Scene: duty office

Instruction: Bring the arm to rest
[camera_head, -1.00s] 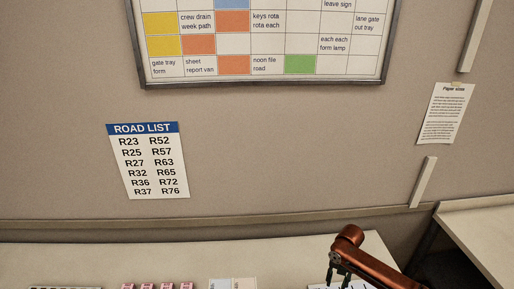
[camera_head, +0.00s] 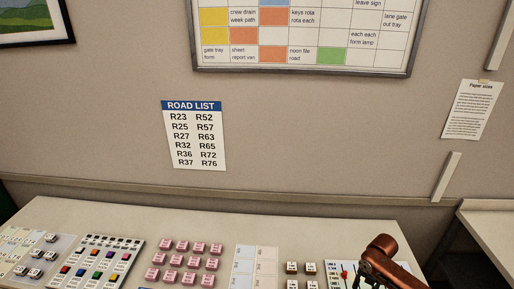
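My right arm, copper-coloured, reaches in from the lower right over the desk (camera_head: 110,213). Its dark gripper (camera_head: 364,278) points down at the bottom edge, beside a white panel with a red mark (camera_head: 344,268). The fingertips are cut off or too small to read, so I cannot tell whether it is open or shut, and no held thing shows. My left gripper is not in view.
A second table (camera_head: 490,218) stands at right.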

